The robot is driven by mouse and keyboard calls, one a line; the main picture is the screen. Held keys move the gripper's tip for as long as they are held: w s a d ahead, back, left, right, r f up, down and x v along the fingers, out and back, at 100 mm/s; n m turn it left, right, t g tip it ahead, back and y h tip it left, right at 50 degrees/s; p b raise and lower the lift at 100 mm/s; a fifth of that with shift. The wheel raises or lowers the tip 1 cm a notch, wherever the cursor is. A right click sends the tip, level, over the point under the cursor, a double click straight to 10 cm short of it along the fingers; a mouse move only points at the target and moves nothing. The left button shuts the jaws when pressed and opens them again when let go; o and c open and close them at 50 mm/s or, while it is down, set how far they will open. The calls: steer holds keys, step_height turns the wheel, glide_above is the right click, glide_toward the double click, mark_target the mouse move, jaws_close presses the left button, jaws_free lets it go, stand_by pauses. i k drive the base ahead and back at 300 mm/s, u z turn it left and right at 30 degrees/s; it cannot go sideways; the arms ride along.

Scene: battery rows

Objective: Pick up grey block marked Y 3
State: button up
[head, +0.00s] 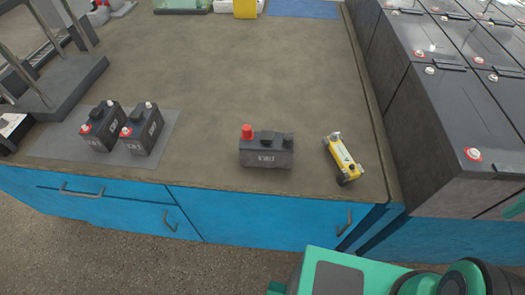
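A dark grey block (267,156) with a red cap on its left end and dark terminals stands upright near the front edge of the table. It has white marking on its front that I cannot read surely. Two smaller dark grey blocks, a left one (100,127) and a right one (142,131), stand side by side on a grey mat (165,125) at the left. They have red and white terminals and pale marks too small to read. Green and black parts of my arm show at the bottom right. My gripper's fingers are not in view.
A yellow tool (343,158) lies just right of the middle block. Large batteries (440,130) stand in rows at the right. A dark stand (65,88) is at the left.

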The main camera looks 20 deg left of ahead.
mark_target(265, 149)
steer(key=u, duration=0.05)
steer(key=k, duration=0.95)
steer(key=u, duration=0.4)
steer(key=i, duration=1)
steer(key=z, duration=0.05)
